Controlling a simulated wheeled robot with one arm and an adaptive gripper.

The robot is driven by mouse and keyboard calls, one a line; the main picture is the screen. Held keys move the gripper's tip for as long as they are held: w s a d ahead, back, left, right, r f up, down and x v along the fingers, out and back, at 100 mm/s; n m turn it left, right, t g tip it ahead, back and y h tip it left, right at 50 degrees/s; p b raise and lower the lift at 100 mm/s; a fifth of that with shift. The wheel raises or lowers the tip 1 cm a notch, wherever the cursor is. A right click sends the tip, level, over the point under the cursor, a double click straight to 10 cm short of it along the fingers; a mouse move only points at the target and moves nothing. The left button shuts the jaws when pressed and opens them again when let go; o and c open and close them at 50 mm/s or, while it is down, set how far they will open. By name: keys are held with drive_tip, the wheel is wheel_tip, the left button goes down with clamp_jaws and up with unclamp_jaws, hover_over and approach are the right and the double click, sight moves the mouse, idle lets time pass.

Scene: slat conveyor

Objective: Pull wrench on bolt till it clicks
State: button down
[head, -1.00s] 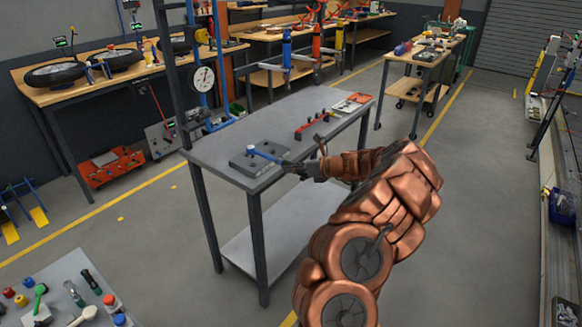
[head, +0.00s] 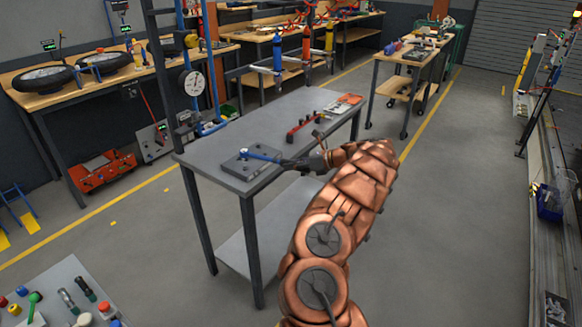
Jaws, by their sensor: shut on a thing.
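A blue wrench (head: 262,155) sits with its head on a bolt (head: 244,152) of a dark grey plate (head: 238,167) on the near end of a grey table. Its handle points right, toward the table's right edge. My gripper (head: 288,163) is shut on the handle's outer end at that edge. The fingers are small in this view and hide the handle's tip. My copper-coloured arm reaches up to it from the lower middle of the picture.
A red bar with black knobs (head: 303,124) and an orange-and-white tray (head: 343,105) lie farther along the grey table (head: 215,150). A dark post with a round gauge (head: 191,83) stands at its left. Open floor (head: 430,240) lies to the right.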

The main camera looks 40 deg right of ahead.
drive_tip(key=shift+w+d+n+g+y, duration=0.15)
drive_tip(key=shift+d+n+g+y, duration=0.15)
drive_tip(key=shift+n+y, duration=0.1)
drive_tip(key=shift+f, duration=1.05)
idle(1.1)
drive_tip(key=shift+a+r, duration=0.1)
drive_tip(key=shift+s+a+m, duration=0.2)
drive_tip(key=shift+s+m, duration=0.05)
drive_tip(key=shift+m, duration=0.05)
drive_tip(key=shift+d+f, duration=0.15)
drive_tip(key=shift+f, duration=0.05)
drive_tip(key=shift+r, duration=0.25)
idle(0.4)
